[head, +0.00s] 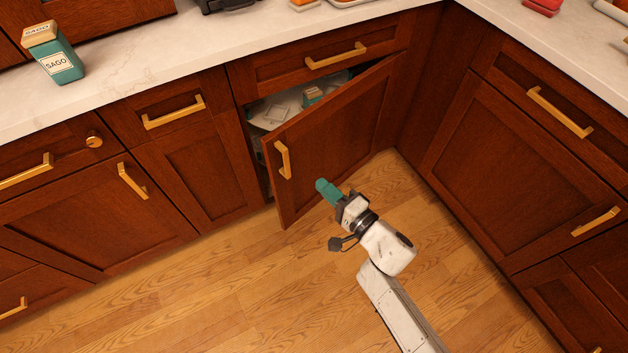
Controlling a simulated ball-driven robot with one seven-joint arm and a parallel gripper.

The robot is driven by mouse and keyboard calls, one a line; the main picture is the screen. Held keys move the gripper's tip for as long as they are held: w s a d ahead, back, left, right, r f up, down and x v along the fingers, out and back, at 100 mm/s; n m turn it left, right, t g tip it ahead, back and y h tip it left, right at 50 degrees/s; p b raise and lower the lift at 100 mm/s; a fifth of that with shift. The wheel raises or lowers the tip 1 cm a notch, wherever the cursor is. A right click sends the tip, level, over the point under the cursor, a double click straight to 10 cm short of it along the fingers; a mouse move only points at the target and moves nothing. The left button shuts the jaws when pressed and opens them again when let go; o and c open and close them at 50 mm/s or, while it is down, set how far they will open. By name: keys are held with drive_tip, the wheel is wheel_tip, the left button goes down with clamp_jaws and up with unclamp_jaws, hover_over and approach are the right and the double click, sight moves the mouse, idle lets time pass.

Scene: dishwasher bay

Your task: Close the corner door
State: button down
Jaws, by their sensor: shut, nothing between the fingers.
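The corner door (335,138) is a dark reddish-brown wooden cabinet door in the head view. It stands partly open, swung out from the cabinet with its hinge side at the right. Its gold handle (283,160) is near the free left edge. Through the gap above and left of the door, a pale shelf (275,110) with a few items shows. My gripper (322,184) has teal fingers, is shut and empty, and is in front of the door's lower part, right of the handle. I cannot tell whether the fingertips touch the door.
A shut drawer (320,62) is above the door. Shut cabinets with gold handles line both sides, the right run (520,150) meeting at the corner. A teal sago container (54,55) stands on the pale countertop (140,55). The wooden floor (220,290) is clear.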

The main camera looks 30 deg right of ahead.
sight(286, 152)
drive_tip(key=b+x, duration=0.4)
drive_tip(key=x, duration=0.7)
drive_tip(key=shift+w, duration=0.3)
drive_tip(key=shift+w+a, duration=0.1)
drive_tip(key=shift+w, duration=0.4)
